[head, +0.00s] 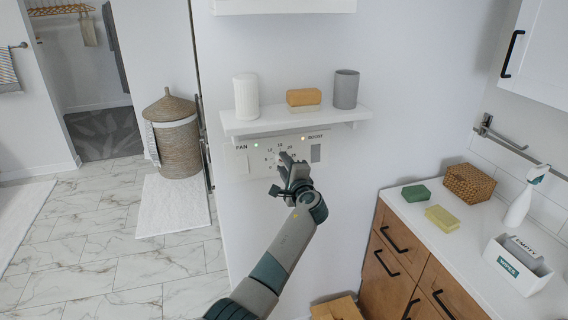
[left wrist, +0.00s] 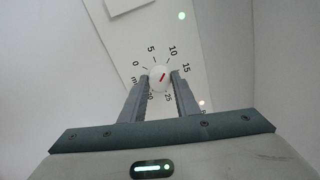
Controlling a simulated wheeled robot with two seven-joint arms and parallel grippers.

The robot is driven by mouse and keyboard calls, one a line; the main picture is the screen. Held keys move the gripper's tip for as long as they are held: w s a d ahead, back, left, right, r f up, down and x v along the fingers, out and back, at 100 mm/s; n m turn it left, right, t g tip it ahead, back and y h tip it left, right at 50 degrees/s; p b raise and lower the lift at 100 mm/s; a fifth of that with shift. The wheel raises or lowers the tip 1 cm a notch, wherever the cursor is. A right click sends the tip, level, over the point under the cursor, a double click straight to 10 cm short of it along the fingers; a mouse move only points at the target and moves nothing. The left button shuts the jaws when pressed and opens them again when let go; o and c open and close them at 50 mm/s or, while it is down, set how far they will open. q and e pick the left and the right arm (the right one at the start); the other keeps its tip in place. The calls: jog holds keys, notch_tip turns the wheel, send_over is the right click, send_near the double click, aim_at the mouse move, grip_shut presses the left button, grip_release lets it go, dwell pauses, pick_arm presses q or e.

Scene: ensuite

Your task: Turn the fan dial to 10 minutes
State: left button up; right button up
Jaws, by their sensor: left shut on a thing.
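A white wall panel (head: 243,163) marked FAN and BOOST sits under a small shelf. My left gripper (head: 282,160) reaches up to the panel and covers most of the dial in the head view. In the left wrist view its two fingers (left wrist: 158,82) are shut on the dial, one on each side. My right gripper is not in view.
The shelf (head: 235,128) just above the panel holds a white canister (head: 246,97), an orange-and-tan block (head: 304,97) and a grey cup (head: 346,88). A counter (head: 408,211) over wooden drawers stands at right. Open tiled floor (head: 110,275) lies at left.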

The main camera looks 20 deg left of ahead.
pick_arm(q)
jog(key=shift+r, duration=0.1)
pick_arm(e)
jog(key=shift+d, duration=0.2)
pick_arm(q)
jog(key=o, duration=1)
jog(key=shift+w, duration=0.1)
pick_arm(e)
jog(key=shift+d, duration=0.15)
pick_arm(q)
jog(key=shift+o, duration=0.2)
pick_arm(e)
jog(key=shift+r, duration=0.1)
pick_arm(q)
jog(key=p+v, duration=0.6)
jog(key=v, duration=1.1)
jog(key=shift+p, duration=0.3)
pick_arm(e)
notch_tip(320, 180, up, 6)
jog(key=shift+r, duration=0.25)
pick_arm(q)
jog(key=shift+d, duration=0.1)
